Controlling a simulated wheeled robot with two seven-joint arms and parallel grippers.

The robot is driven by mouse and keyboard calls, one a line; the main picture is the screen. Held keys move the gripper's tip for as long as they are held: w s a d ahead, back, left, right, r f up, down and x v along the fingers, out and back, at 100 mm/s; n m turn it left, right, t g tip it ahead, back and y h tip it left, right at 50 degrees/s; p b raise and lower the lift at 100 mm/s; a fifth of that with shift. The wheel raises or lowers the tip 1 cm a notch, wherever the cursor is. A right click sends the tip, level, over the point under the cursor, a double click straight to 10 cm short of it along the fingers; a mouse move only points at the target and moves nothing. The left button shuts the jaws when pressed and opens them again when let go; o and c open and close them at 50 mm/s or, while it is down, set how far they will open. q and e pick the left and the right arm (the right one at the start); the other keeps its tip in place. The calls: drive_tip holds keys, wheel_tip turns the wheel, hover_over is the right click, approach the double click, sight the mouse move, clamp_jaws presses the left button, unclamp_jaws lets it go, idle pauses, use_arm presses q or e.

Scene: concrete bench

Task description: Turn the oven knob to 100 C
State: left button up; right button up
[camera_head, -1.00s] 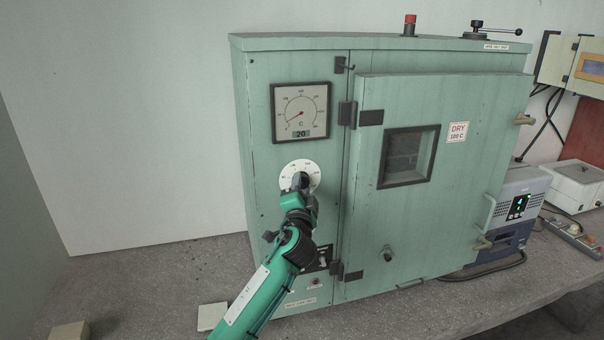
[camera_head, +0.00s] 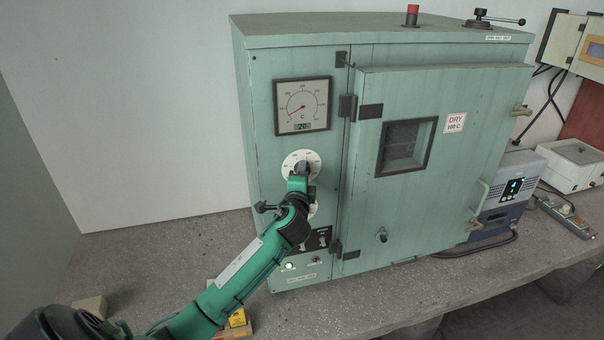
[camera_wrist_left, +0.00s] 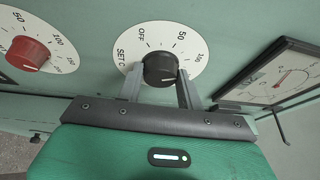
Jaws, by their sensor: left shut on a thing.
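The oven (camera_head: 295,225) is a pale green cabinet with a door at its right. The black knob (camera_wrist_left: 160,69) sits in a white dial marked OFF, 50 and 100 in the left wrist view; the dial (camera_head: 290,161) also shows in the head view. My left gripper (camera_head: 302,174) is shut on this knob, one finger at each side. I cannot clearly read where the knob points. The gauge (camera_head: 302,105) above has a red needle at the low left and a readout of 20. My right gripper is not in view.
A red knob (camera_wrist_left: 28,52) on a second white dial is beside the held one. The door sign (camera_head: 455,123) reads DRY 100 C. A yellow and red object (camera_head: 237,318) lies on the bench, partly behind my arm. The bench front is mostly clear.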

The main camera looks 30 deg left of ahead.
use_arm(q)
drive_tip(key=o, duration=1)
drive_tip(key=b+v, duration=0.6)
drive_tip(key=v, duration=0.7)
drive_tip(key=shift+s+d, duration=0.25)
drive_tip(key=shift+s, duration=0.05)
